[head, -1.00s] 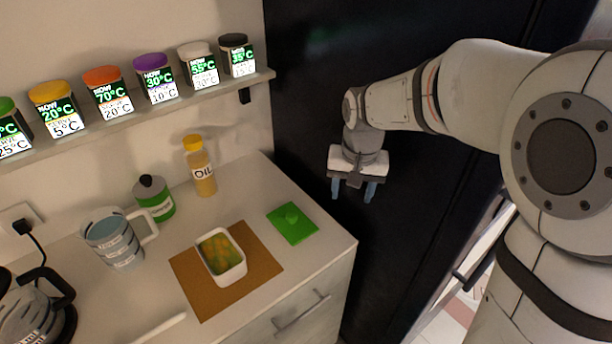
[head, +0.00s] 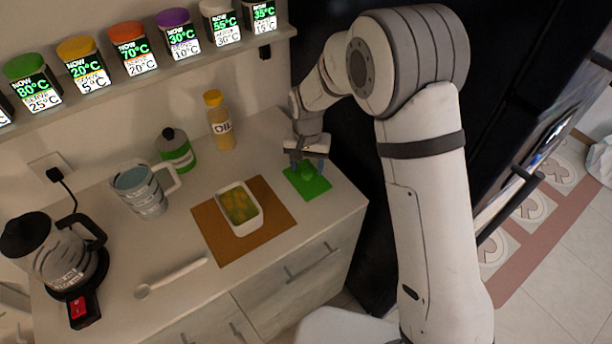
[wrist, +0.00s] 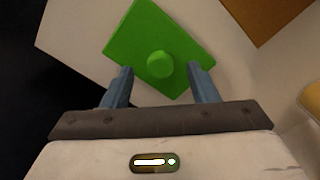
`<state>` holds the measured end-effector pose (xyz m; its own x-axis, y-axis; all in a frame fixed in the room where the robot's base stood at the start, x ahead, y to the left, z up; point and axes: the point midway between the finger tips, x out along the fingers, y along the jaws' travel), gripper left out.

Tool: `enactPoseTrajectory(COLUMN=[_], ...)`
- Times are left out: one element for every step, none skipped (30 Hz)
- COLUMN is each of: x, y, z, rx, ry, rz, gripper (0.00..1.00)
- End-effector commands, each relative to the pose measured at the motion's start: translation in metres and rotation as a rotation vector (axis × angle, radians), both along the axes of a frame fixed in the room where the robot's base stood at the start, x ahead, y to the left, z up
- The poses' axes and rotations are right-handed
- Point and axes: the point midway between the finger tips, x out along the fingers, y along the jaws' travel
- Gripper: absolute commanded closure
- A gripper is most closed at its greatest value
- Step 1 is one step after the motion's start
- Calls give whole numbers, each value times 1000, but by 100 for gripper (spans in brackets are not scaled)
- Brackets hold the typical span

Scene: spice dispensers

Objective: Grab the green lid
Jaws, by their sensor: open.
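The green lid (head: 316,187) is a flat square with a round knob in its middle. It lies on the counter near the right end. In the wrist view the lid (wrist: 144,32) lies just beyond my fingertips, and its knob (wrist: 160,64) shows between the lines of the two fingers. My gripper (head: 307,168) is over the lid in the head view, with its fingers apart. In the wrist view my gripper (wrist: 160,76) is open and nothing is held. How high the fingertips are above the lid is hard to tell.
A white dish (head: 252,222) with food stands on a brown board (head: 215,237), left of the lid. An oil bottle (head: 220,122), a green-banded jar (head: 177,152) and a measuring jug (head: 140,192) stand behind. A spoon (head: 172,277) lies in front. A shelf of spice dispensers (head: 130,52) runs above.

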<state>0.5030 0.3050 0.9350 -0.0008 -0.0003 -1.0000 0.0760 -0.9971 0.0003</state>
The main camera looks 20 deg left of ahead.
Motion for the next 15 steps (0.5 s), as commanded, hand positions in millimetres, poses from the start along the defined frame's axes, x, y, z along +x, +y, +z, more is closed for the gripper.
enactPoseTrajectory(x=[-1, 0, 0, 0, 0, 0, 0, 0, 0, 0, 0, 0, 0, 0, 0], y=[0, 0, 0, 0, 1, 1, 1, 1, 1, 1, 1, 1, 1, 1, 1], z=[-6, -9, -11, -13, -14, -15, -15, -15, -15, -15, -15, -15, -15, -15, -15], rx=[-1, -1, -1, 0, 0, 0, 1, 1, 1, 1, 1, 1, 1, 1, 1], ry=[2, 1, 1, 1, 0, -1, -1, -1, -1, -1, -1, -1, -1, -1, -1], rz=[1, 1, 1, 1, 1, 1, 1, 1, 1, 1, 1, 1, 1, 1, 1], gripper=[46, 46, 46, 46, 46, 46, 46, 46, 46, 46, 46, 49, 51, 54, 57])
